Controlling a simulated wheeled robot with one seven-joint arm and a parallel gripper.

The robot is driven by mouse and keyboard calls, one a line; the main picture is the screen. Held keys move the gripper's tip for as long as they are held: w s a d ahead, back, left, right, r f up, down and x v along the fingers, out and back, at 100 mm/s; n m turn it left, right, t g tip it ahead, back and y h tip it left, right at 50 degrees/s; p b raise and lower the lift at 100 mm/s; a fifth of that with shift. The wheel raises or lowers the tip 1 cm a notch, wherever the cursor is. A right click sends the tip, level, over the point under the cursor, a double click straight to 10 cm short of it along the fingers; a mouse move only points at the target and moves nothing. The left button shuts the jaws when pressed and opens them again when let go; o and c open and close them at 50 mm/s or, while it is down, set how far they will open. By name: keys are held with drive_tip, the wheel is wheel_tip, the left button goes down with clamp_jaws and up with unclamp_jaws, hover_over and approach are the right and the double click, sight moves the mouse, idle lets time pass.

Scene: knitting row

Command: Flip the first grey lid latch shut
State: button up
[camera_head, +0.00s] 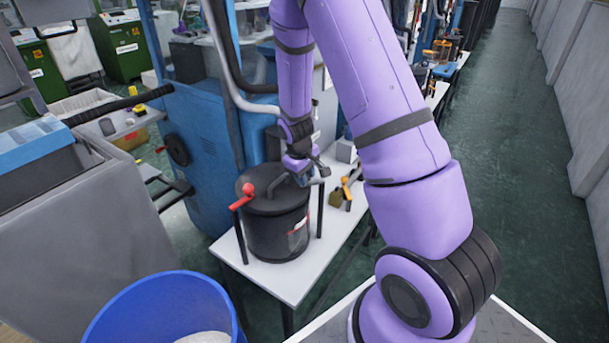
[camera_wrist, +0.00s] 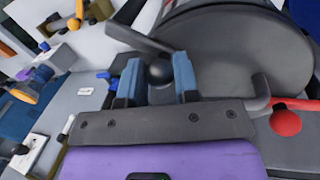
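A round black bin (camera_head: 279,229) with a dark lid stands on a white table; its lid (camera_wrist: 232,50) fills the upper right of the wrist view. A grey latch with a dark ball knob (camera_wrist: 158,72) and a flat lever (camera_wrist: 137,35) is at the lid's edge. My gripper (camera_head: 302,177) is at the lid's far right side. In the wrist view its two blue fingers (camera_wrist: 158,82) stand either side of the knob, which fills the gap between them. A red-knobbed latch (camera_head: 248,189) is on the lid's left; its red knob (camera_wrist: 285,122) also shows at the right of the wrist view.
A blue tub (camera_head: 160,312) stands in front, left of the white table (camera_head: 318,262). A blue machine (camera_head: 207,137) rises behind the bin. Small yellow and orange tools (camera_head: 342,194) lie right of the bin. The green aisle floor (camera_head: 500,130) at the right is clear.

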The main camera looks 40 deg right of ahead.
drive_tip(key=shift+w+d+m, duration=0.2)
drive_tip(key=shift+w+m, duration=0.15)
drive_tip(key=shift+m, duration=0.45)
drive_tip(key=shift+w+d+m, duration=0.15)
drive_tip(key=shift+w+m, duration=0.2)
drive_tip(key=shift+m, duration=0.45)
drive_tip(key=o, duration=0.9)
drive_tip(key=shift+r, duration=0.1)
wheel_tip(320, 180, up, 10)
drive_tip(key=a, duration=0.2)
drive_tip(key=shift+r, duration=0.25)
